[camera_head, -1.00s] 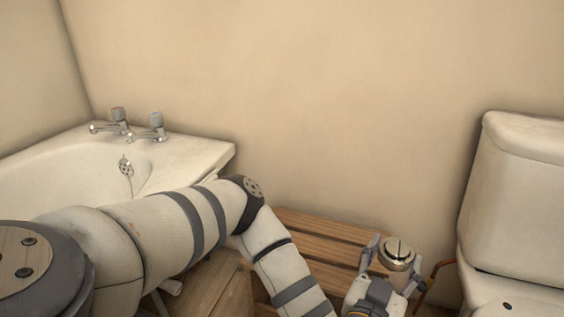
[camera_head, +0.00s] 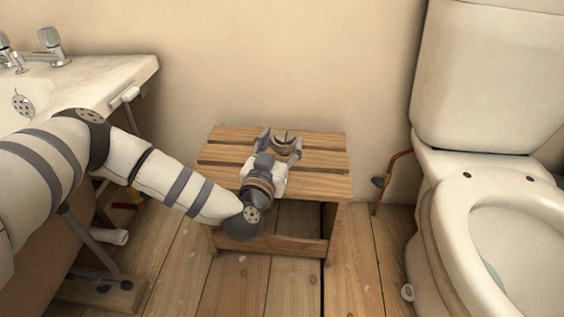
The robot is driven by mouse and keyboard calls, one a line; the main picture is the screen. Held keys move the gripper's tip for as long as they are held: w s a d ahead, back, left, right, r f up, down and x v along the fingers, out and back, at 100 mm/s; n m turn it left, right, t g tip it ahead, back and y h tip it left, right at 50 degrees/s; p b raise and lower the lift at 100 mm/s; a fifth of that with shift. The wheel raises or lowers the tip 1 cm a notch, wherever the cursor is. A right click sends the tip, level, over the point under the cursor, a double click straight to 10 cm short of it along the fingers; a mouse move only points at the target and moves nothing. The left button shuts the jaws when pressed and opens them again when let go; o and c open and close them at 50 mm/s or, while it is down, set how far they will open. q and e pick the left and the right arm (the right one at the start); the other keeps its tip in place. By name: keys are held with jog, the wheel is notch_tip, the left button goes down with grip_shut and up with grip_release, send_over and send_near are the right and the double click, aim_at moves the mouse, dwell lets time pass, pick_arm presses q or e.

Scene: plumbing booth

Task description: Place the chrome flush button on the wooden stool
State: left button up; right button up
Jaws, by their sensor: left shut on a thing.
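The wooden stool (camera_head: 321,181) has a slatted top and stands against the back wall, between the bath and the toilet. My left gripper (camera_head: 282,143) reaches over the stool top from the left. Its fingers are shut on the chrome flush button (camera_head: 284,138), a round metal piece with a split top face. The button is over the rear slats; I cannot tell whether it touches the wood. My left wrist hides part of the stool's front slats. My right gripper is out of view.
A white toilet (camera_head: 470,170) stands to the right, with an orange-brown pipe (camera_head: 390,172) beside it at the wall. A white bath (camera_head: 100,85) with chrome taps (camera_head: 52,47) is at the left. Bare plank floor (camera_head: 365,260) shows in front of the stool.

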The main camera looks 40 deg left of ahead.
aim_at(279, 152)
pick_arm(q)
jog(key=f, duration=0.1)
jog(key=f+b, duration=0.2)
jog(key=f, duration=0.1)
jog(key=shift+w+a, duration=0.15)
jog(key=shift+a, duration=0.15)
jog(key=shift+r, duration=0.2)
jog(key=o, duration=1.3)
jog(key=shift+f, duration=0.2)
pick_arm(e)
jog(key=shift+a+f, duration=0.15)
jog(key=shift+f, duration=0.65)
pick_arm(q)
jog(key=shift+r, duration=0.1)
jog(key=p+v, duration=0.5)
jog(key=v, duration=0.7)
jog(key=shift+d, duration=0.1)
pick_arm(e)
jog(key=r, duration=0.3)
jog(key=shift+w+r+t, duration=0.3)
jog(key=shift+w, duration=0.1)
